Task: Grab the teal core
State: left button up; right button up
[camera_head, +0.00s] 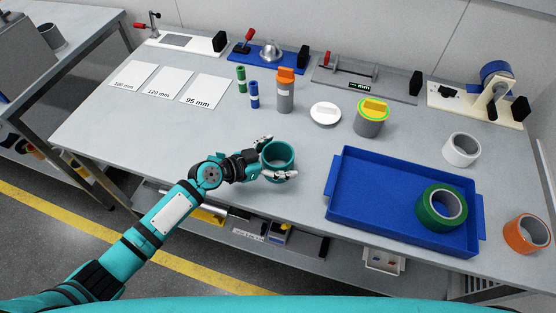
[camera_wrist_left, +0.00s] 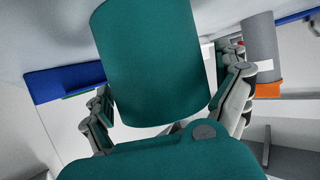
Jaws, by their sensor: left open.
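The teal core (camera_head: 279,166), a short open ring, stands upright on the grey table near its front edge. In the left wrist view the teal core (camera_wrist_left: 150,62) fills the middle, with its lower part close to my palm. My left gripper (camera_head: 281,156) is open, with one finger on the far side of the core and one on the near side. In the left wrist view the fingers flank the core; I cannot tell whether they touch it. My right gripper is not in view.
A blue tray (camera_head: 337,203) holding a green tape roll (camera_head: 428,208) stands to the right. A white ring (camera_head: 461,150) and an orange ring (camera_head: 526,235) lie further right. Behind are a grey canister with an orange lid (camera_head: 285,95) and a white lid (camera_head: 325,114).

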pick_arm(q)
jog(key=shift+c, duration=0.4)
jog(key=c, duration=1)
jog(key=shift+r, duration=0.1)
